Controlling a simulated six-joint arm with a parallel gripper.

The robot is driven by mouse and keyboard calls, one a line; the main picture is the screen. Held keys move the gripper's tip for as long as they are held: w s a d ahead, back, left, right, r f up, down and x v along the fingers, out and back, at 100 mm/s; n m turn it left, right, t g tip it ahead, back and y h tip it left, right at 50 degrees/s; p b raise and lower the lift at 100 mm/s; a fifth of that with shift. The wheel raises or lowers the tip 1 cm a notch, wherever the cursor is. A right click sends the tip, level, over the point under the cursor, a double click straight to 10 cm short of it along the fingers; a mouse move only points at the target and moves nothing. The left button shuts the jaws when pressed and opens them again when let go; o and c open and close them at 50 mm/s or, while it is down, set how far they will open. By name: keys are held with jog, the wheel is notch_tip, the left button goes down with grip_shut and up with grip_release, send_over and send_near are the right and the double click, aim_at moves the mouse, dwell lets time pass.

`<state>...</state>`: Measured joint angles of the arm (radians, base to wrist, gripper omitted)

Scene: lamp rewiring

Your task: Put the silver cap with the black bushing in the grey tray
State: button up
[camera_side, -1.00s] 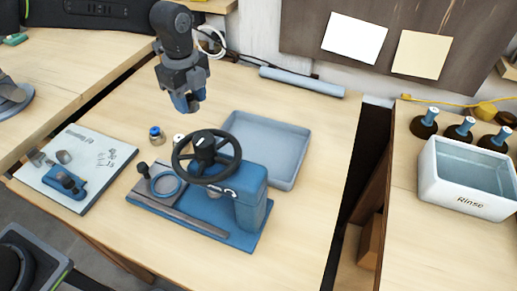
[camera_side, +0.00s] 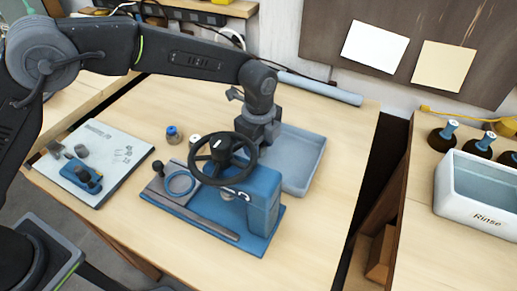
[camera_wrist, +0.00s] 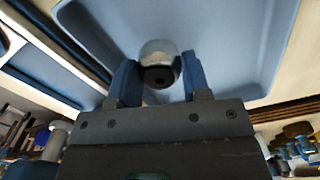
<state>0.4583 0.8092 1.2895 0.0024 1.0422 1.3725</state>
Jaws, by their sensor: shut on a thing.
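In the wrist view my gripper (camera_wrist: 159,80) is shut on the silver cap with the black bushing (camera_wrist: 158,50). The cap sits between the two blue fingers, with its dark bushing facing the camera. The grey tray (camera_wrist: 218,35) fills the background behind it. In the side view the tray (camera_side: 303,165) lies on the bench, and the lower part of my arm is over its left part. The handwheel of the press hides my fingertips and the cap there.
A blue press (camera_side: 262,203) with a black handwheel (camera_side: 250,160) stands directly in front of the tray. A small blue-topped part (camera_side: 172,134) stands left of it. A white board (camera_side: 110,150) with several parts lies at the left. A Rinse tub (camera_side: 473,195) stands at the right.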

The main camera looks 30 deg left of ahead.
jog(key=shift+f, duration=1.1)
jog(key=shift+f, duration=0.15)
jog(key=o, duration=1)
notch_tip(320, 180, up, 12)
jog(key=shift+r, duration=0.15)
